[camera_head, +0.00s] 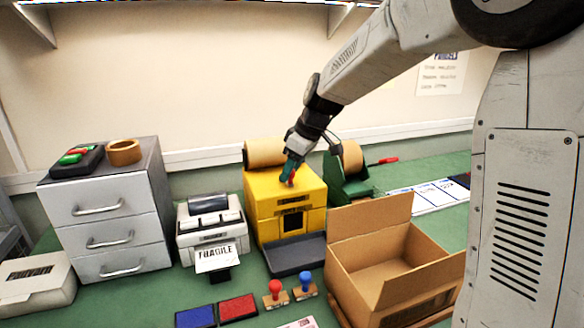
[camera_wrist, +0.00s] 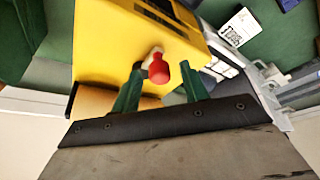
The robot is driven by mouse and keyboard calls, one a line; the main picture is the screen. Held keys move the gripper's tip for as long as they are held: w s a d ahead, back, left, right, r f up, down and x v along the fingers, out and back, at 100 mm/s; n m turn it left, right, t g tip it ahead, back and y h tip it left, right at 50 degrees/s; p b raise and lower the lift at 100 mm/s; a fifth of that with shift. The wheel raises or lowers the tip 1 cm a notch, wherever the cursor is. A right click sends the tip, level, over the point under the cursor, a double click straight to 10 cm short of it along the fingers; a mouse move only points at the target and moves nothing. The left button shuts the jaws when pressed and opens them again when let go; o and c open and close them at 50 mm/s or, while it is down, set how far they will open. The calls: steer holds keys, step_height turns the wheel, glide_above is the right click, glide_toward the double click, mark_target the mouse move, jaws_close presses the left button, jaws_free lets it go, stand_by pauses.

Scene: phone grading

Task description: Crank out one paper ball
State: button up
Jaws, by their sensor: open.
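The yellow machine (camera_head: 257,205) stands on the green bench, with a brown paper roll (camera_head: 265,152) behind its top. A red knob (camera_wrist: 158,70) on a pale stub sits on the machine in the wrist view; a bit of it also shows in the head view (camera_head: 291,180). My gripper (camera_head: 291,170) is over the machine's top. In the wrist view its green fingers (camera_wrist: 158,85) are apart, with the red knob between and just beyond them. I cannot tell whether a finger touches it. The dark tray (camera_head: 295,256) before the machine looks empty.
An open cardboard box (camera_head: 390,262) stands right of the machine. A label printer (camera_head: 208,222) and grey drawers (camera_head: 108,221) stand to the left. Red (camera_head: 274,290) and blue (camera_head: 305,283) stamps and ink pads (camera_head: 238,307) lie in front. A green tape dispenser (camera_head: 345,185) stands close behind right.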

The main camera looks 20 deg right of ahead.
jaws_close()
steer(key=shift+a, duration=0.1)
